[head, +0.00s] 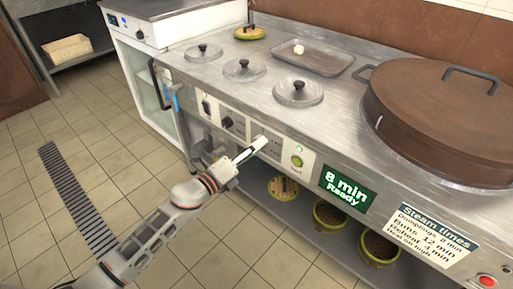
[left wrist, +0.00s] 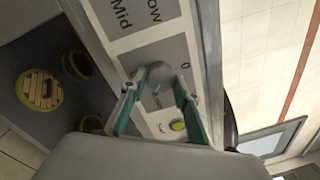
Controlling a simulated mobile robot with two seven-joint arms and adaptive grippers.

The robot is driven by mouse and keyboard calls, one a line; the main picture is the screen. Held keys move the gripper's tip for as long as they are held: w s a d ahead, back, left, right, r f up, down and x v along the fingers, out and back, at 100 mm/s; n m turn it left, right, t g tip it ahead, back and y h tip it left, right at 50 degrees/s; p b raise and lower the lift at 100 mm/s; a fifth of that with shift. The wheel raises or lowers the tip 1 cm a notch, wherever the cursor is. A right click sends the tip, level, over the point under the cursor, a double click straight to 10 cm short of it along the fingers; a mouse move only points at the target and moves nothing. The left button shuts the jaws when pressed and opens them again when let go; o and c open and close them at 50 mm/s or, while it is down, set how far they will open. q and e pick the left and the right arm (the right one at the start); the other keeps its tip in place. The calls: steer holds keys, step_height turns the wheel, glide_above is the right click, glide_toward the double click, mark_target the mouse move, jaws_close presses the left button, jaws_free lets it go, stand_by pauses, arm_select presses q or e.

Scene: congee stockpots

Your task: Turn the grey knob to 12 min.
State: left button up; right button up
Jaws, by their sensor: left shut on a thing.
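My left gripper (head: 246,158) reaches the front panel of the steel counter. In the left wrist view its two fingers (left wrist: 157,88) are closed around the grey knob (left wrist: 160,72), one on each side. A "0" mark shows on the panel beside the knob; its other marks are hidden or too small to read. In the head view the gripper hides most of the knob. The green display (head: 347,189) to the right reads "8 min Ready". My right gripper is in neither view.
A green button (head: 297,161) sits just right of the knob, and a black knob (head: 227,122) to its left. A sign (head: 431,236) lists steam times, with buns at 12 min. Steamer baskets (head: 329,215) stand on the shelf below. A large brown lid (head: 440,110) covers the counter's right.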

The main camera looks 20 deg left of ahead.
arm_select(q)
steer(key=m, duration=1)
steer(key=shift+w+a+g, duration=0.1)
steer(key=shift+a+g, duration=0.1)
steer(key=shift+g, duration=0.2)
steer(key=o, duration=1.1)
steer(key=shift+c, duration=0.2)
steer(key=shift+o, duration=0.3)
steer(key=v, duration=1.2)
